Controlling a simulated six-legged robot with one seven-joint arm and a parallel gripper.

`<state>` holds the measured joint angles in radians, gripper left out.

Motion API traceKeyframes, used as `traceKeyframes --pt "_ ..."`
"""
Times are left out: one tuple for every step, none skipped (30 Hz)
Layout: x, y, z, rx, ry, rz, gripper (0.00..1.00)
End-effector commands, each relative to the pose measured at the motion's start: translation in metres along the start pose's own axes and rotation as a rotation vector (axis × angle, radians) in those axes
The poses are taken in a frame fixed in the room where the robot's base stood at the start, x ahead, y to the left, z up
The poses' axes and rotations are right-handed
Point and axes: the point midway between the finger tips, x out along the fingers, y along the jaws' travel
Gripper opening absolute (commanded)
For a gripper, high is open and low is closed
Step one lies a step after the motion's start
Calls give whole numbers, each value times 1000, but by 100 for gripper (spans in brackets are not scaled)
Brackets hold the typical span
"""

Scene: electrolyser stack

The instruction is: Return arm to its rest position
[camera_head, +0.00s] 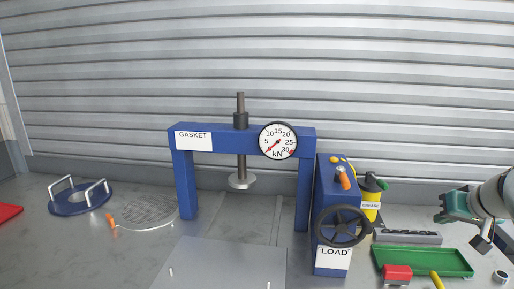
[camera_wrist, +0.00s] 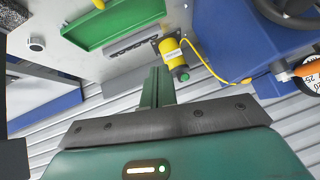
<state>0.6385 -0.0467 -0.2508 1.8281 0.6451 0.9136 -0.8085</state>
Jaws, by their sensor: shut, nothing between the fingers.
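My gripper (camera_head: 442,214) is at the right edge of the head view, raised above the bench near the green tray. In the wrist view its green fingers (camera_wrist: 157,72) are together and hold nothing. The wrist view appears turned over, with the bench at the top and the ribbed wall below. My pale arm link comes in from the right edge of the head view. The rest of my arm is out of view.
A blue press (camera_head: 245,133) with a gauge (camera_head: 278,141) stands mid-bench. Beside it are a blue LOAD unit (camera_head: 333,180) with a handwheel (camera_head: 342,226) and a yellow cylinder (camera_head: 371,196).

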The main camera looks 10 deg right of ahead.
Motion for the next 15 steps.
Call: traceKeyframes --pt "0 0 -1 0 0 0 0" --pt "0 0 -1 0 0 0 0" --pt "0 0 -1 0 1 0 0" --pt "1 -5 0 -4 -2 -4 0" --pt "1 -16 3 -11 -11 -12 0" --pt "2 -27 6 -16 -21 -19 0" --pt "2 -35 9 -20 -28 -24 0" --pt "3 -43 12 -23 -37 -29 0" --pt "3 -54 16 -29 -46 -36 0" --pt "3 -62 20 -33 -54 -40 0" --pt "3 -70 24 -38 -62 -44 0" --pt "2 -82 30 -45 -73 -50 0" --pt "2 -91 34 -51 -82 -54 0" --pt "2 -100 39 -58 -91 -59 0" --pt "1 -113 47 -67 -104 -64 0"
